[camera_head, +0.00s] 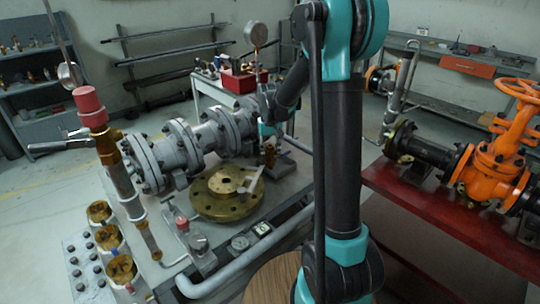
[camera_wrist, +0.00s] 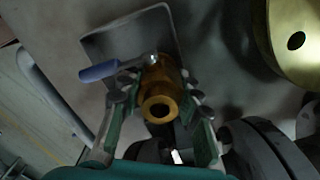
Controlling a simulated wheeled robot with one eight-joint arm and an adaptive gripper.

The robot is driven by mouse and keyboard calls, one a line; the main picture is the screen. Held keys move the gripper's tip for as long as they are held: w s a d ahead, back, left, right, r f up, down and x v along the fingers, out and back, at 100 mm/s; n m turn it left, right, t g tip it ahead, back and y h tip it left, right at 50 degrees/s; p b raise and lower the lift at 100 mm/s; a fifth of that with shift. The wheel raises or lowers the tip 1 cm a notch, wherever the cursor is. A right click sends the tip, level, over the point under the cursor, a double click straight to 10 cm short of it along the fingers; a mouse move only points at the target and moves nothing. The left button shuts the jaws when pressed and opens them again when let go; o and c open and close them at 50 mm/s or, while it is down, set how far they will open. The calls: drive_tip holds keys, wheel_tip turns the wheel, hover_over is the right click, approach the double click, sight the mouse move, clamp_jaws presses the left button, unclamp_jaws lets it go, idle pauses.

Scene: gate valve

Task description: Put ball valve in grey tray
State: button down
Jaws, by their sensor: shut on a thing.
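The ball valve (camera_wrist: 161,100) is a brass body with a blue lever (camera_wrist: 98,72). In the wrist view it sits between the two fingers of my gripper (camera_wrist: 158,90), which is shut on it. Its round open end faces the camera, and the lever points left. A flat grey tray with a pale rim (camera_wrist: 103,43) lies behind the valve in that view. In the head view my gripper (camera_head: 268,134) is small and partly hidden by my arm, with the brass valve (camera_head: 269,154) under it. I cannot tell whether the valve touches the tray.
A large brass flange disc (camera_head: 222,195) lies on the grey bench close by; its edge shows in the wrist view (camera_wrist: 292,40). A grey flanged pipe (camera_head: 180,147) runs along the bench on the left. An orange gate valve (camera_head: 497,150) stands on a red bench at right.

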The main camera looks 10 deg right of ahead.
drive_tip(key=shift+f, duration=0.15)
drive_tip(key=c, duration=1.1)
unclamp_jaws()
drive_tip(key=shift+o, duration=0.2)
wheel_tip(320, 180, up, 12)
drive_tip(key=shift+r, duration=0.1)
drive_tip(key=s+d+f+t, duration=0.1)
drive_tip(key=s+f, duration=0.3)
drive_tip(key=s, duration=0.4)
drive_tip(key=s+d+f+t, duration=0.1)
drive_tip(key=s+d+f, duration=0.2)
drive_tip(key=s+f, duration=0.2)
drive_tip(key=s+d+f+t, duration=0.2)
drive_tip(key=s+f, duration=0.3)
drive_tip(key=s, duration=0.7)
drive_tip(key=shift+d+f+m, duration=0.2)
drive_tip(key=shift+d+m, duration=0.2)
drive_tip(key=shift+d, duration=0.15)
